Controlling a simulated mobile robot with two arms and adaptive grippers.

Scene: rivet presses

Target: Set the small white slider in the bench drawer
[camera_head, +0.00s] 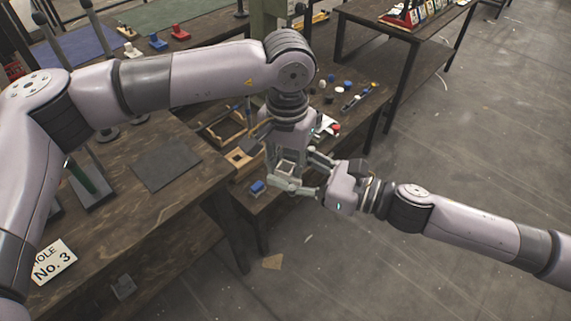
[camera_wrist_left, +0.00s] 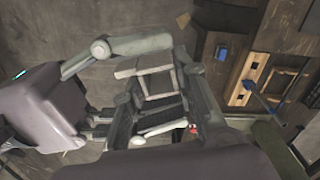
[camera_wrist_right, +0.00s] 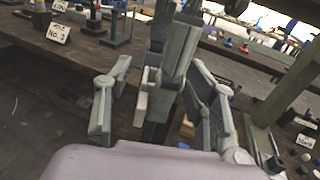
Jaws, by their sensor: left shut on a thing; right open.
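My left gripper (camera_head: 285,180) points down past the bench's right edge and is shut on a pale piece that seems to be the white slider (camera_wrist_left: 155,82). The pale piece also shows between the fingers in the right wrist view (camera_wrist_right: 145,97). My right gripper (camera_head: 314,176) comes in from the right, open, its fingers spread to either side of the held piece and the left fingers. Whether they touch is unclear. Open wooden frames (camera_head: 222,128) lie beyond the left gripper; I cannot tell which part is the drawer.
A blue part (camera_head: 257,187) lies on the low bench edge, close to my left gripper. A dark mat (camera_head: 165,164) lies on the bench at left, near a "No. 3" sign (camera_head: 54,262). Small parts stand on the bench behind. Floor at right is clear.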

